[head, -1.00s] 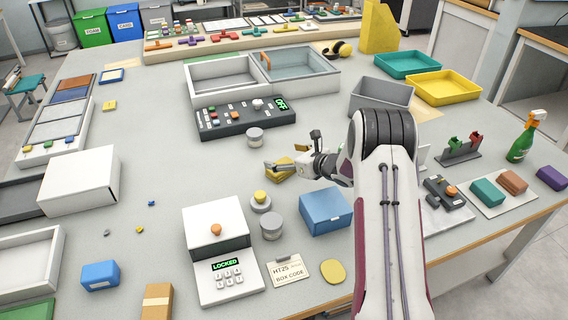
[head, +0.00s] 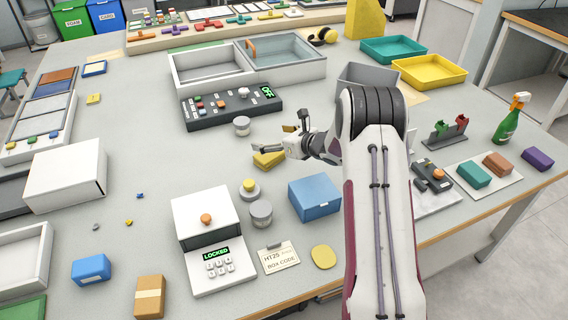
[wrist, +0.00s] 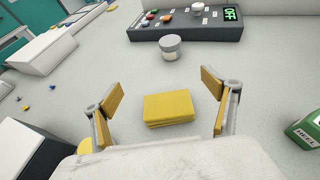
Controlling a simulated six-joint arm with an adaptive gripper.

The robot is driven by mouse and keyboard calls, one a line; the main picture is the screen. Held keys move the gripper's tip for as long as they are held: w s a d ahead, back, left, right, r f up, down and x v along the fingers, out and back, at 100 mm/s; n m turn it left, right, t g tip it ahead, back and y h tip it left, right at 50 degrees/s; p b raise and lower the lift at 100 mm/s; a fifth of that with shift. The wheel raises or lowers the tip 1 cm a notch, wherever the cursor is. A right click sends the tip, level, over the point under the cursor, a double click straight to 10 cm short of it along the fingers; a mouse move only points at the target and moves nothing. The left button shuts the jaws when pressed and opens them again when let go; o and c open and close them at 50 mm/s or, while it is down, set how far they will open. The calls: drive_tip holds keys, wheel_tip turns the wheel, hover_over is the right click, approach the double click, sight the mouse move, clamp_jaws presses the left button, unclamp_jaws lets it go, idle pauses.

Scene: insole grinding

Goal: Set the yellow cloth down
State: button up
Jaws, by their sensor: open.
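The yellow cloth (wrist: 170,108) is a folded stack lying flat on the grey table in the wrist view. In the head view the cloth (head: 267,160) shows just below my gripper (head: 277,139), partly hidden by it. My gripper also shows in the wrist view (wrist: 213,95), with its two yellow-padded fingers spread wide. The cloth lies between and beyond the fingers, with clear gaps on both sides and no finger touching it.
A small grey-lidded jar (head: 242,126) and a dark control panel (head: 232,105) reading OFF stand beyond the cloth. A blue box (head: 315,198), grey jars (head: 261,213) and a keypad box (head: 208,240) stand nearer. The table left of the cloth is largely clear.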

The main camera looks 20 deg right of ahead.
wheel_tip(320, 180, up, 6)
drive_tip(key=m+h, duration=0.2)
drive_tip(key=m, duration=0.2)
wheel_tip(320, 180, up, 8)
drive_tip(key=m+h, duration=0.2)
drive_tip(key=m, duration=0.4)
hover_over(275, 155)
drive_tip(key=s, duration=0.3)
drive_tip(key=s+r+m+g+h, duration=0.1)
drive_tip(key=s+r+m+h, duration=0.2)
drive_tip(key=s+r+m, duration=0.7)
drive_tip(key=s+a+f+m+g, duration=0.1)
drive_tip(key=s+a+m, duration=0.3)
drive_tip(key=s, duration=0.9)
drive_tip(key=s+a+f+m+g+y, duration=0.1)
drive_tip(key=s+a+m+g, duration=0.2)
drive_tip(key=s+m, duration=0.6)
drive_tip(key=s+a+f+m+g+y, duration=0.1)
drive_tip(key=s+a+m, duration=0.5)
drive_tip(key=s, duration=1.1)
drive_tip(key=shift+a+f+m+g, duration=0.2)
drive_tip(key=shift+f+m+g, duration=0.25)
drive_tip(key=shift+m, duration=0.25)
